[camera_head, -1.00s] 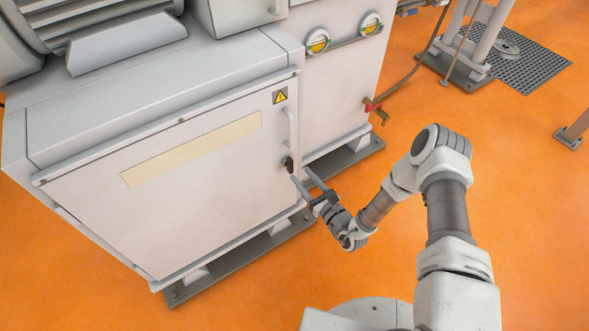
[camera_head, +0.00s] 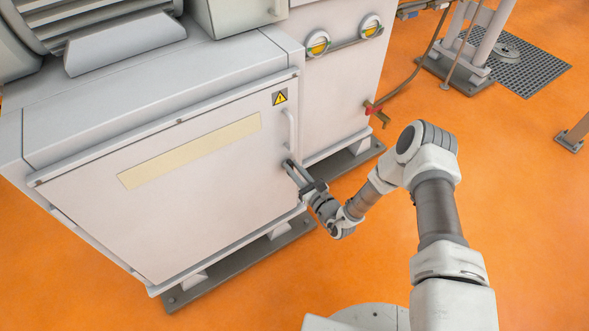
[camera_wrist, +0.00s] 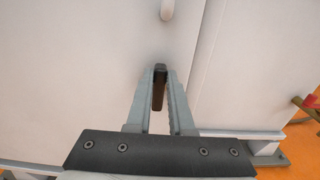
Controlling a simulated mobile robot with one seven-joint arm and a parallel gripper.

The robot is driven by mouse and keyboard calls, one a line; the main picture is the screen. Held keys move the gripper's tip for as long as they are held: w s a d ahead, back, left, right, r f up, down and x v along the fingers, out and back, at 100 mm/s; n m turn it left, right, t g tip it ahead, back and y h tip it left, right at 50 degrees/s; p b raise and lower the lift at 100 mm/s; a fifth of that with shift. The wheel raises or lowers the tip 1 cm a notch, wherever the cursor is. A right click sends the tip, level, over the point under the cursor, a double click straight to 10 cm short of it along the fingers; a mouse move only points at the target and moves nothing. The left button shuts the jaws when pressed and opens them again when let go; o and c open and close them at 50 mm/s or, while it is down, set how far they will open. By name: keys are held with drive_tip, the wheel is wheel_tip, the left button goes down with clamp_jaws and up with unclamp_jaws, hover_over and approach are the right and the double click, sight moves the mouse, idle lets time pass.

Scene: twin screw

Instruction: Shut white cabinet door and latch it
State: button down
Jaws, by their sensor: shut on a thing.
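The white cabinet door (camera_head: 210,205) appears closed, its face roughly level with the cabinet front. It carries a pale blank strip and a yellow warning sign near the right edge. A white vertical handle (camera_head: 291,128) is at the door's right side; its lower end shows at the top of the wrist view (camera_wrist: 167,9). The small black latch (camera_wrist: 158,92) sits just below that handle and points downward in the wrist view. My gripper (camera_head: 291,168) is at the latch, its two fingers (camera_wrist: 160,82) shut on it from either side. The fingers partly hide the latch in the head view.
A red-handled valve (camera_head: 373,107) sticks out to the right of the cabinet. Two round gauges (camera_head: 318,43) are on the taller cabinet behind. A grey base rail (camera_head: 240,262) runs along the floor below the door. Open orange floor (camera_head: 510,190) lies to the right.

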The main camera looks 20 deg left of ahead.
drive_tip(key=shift+d, duration=0.1)
idle(0.4)
drive_tip(key=m, duration=0.4)
drive_tip(key=shift+w+d+f, duration=0.1)
drive_tip(key=shift+w+d, duration=0.15)
drive_tip(key=shift+w, duration=0.05)
drive_tip(key=shift+w+d+f+m+b, duration=0.15)
drive_tip(key=shift+f+m, duration=0.2)
drive_tip(key=shift+m, duration=1.95)
drive_tip(key=shift+w+d+f+m+b, duration=0.1)
drive_tip(key=shift+f+m, duration=0.2)
drive_tip(key=shift+m, duration=2)
drive_tip(key=shift+w+d+f+m+b, duration=0.15)
drive_tip(key=shift+f+m, duration=0.2)
drive_tip(key=shift+m, duration=1.95)
drive_tip(key=shift+a, duration=0.15)
drive_tip(key=c, duration=0.8)
unclamp_jaws()
